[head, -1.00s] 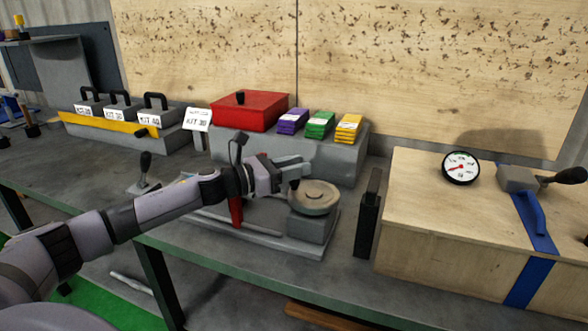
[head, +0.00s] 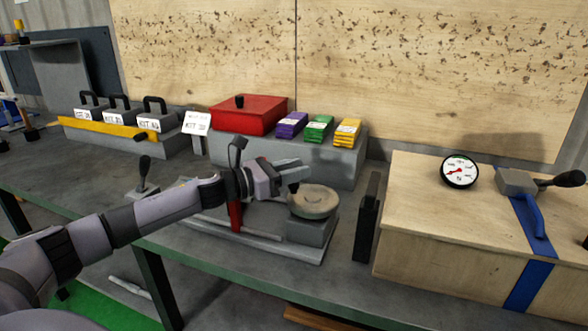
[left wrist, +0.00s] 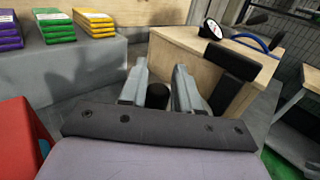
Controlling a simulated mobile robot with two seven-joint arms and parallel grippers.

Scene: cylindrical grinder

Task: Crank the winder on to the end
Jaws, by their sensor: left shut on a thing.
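The winder (head: 304,229) is a grey block on a flat base plate near the bench's front edge, with a round pale disc (head: 316,203) on top. A small dark crank knob (head: 293,187) stands at the disc's left rim. My left gripper (head: 287,174) reaches in from the left and is shut on this knob, covering most of it. In the left wrist view, the black end of the knob (left wrist: 157,97) shows between the two grey fingers. My right gripper is not in view.
A grey shelf block (head: 334,164) behind the winder carries a red box (head: 248,119) and several coloured packs. A black upright block (head: 367,222) and a wooden box with a dial gauge (head: 459,171) stand to the right. A black-knobbed lever (head: 144,166) stands left.

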